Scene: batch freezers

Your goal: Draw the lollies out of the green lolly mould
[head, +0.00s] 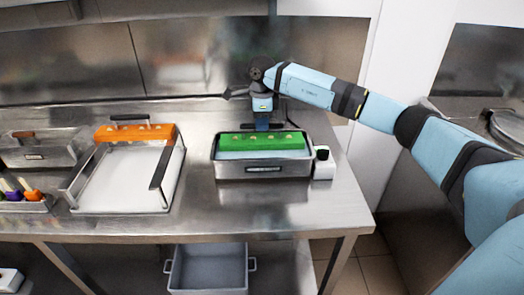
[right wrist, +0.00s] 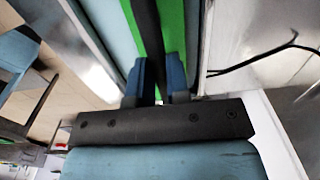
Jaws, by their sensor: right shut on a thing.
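The green lolly mould (head: 262,140) sits in a steel tub (head: 248,170) with pale blue liquid, on the right part of the counter. Several small light spots show along its top. My right gripper (head: 268,127) reaches down at the mould's back edge. In the right wrist view my right gripper (right wrist: 160,70) is shut on a black bar (right wrist: 147,30) that runs over the green mould (right wrist: 172,30); it looks like the mould's handle. The lollies themselves are hidden inside the mould. My left gripper is not in view.
An orange mould (head: 134,133) with a black handle rests at the back of a white tray (head: 120,178) with raised black-handled sides. A steel bin (head: 40,150) and small coloured moulds (head: 22,193) stand left. A white device (head: 323,165) adjoins the tub. A grey crate (head: 208,270) is below.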

